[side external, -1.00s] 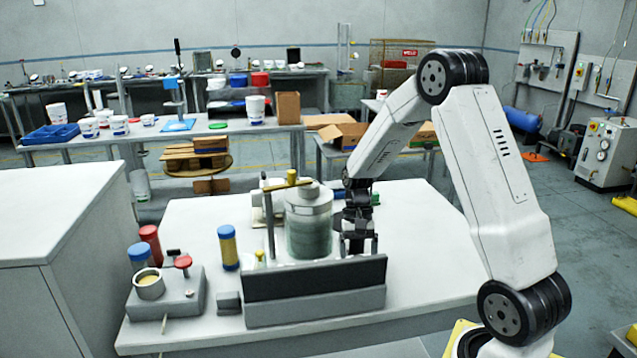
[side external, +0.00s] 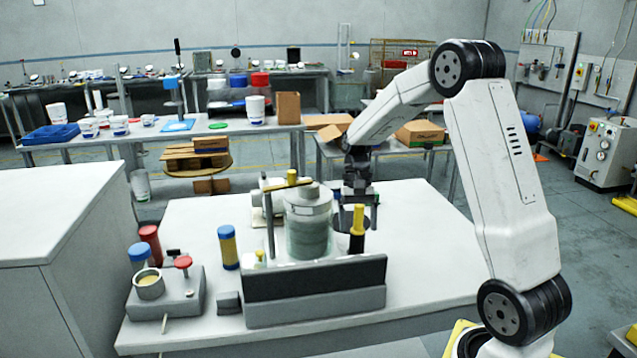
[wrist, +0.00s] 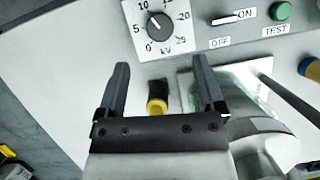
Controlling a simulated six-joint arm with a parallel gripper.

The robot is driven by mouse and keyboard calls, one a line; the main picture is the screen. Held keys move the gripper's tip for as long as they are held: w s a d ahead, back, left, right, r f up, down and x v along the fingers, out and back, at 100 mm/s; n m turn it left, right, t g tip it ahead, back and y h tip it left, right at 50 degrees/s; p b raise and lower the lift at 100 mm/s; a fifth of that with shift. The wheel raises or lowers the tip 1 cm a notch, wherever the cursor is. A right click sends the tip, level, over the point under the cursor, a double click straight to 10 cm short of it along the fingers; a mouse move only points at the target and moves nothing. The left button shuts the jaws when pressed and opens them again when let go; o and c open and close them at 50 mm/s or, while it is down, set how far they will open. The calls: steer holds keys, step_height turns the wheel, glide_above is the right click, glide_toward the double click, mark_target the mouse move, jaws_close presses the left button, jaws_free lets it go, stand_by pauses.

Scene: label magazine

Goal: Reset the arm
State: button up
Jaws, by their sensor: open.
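My gripper (side external: 358,200) is open and empty, just above an upright black peg with a yellow top (side external: 357,226) at the right side of the bench unit. In the wrist view my gripper (wrist: 160,72) has its two fingers well apart. The yellow top (wrist: 157,92) shows between them, clear of both fingers. My arm is bent over the right side of the table, with the gripper pointing down.
A clear cylinder with grey layers (side external: 308,226) stands left of my gripper, behind a dark front panel (side external: 315,277). A blue-capped yellow bottle (side external: 228,247) and a grey block with a cup (side external: 165,294) stand further left. The right tabletop (side external: 432,240) is clear.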

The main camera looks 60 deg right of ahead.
stand_by(0.3)
steer(key=w+a+r+n+t+h, duration=0.1)
steer(key=w+a+t, duration=0.1)
steer(key=a, duration=0.8)
steer(key=w+a+r+n+t, duration=0.1)
steer(key=a+t, duration=0.1)
steer(key=a, duration=0.7)
steer(key=s+f+n+t+h, duration=0.1)
steer(key=s+f+n+h, duration=0.1)
steer(key=s+f+n, duration=0.4)
steer(key=s+n, duration=0.2)
steer(key=s, duration=0.1)
steer(key=shift+d, duration=0.15)
steer(key=shift+w, duration=0.1)
stand_by(1.1)
jaws_close()
stand_by(1.5)
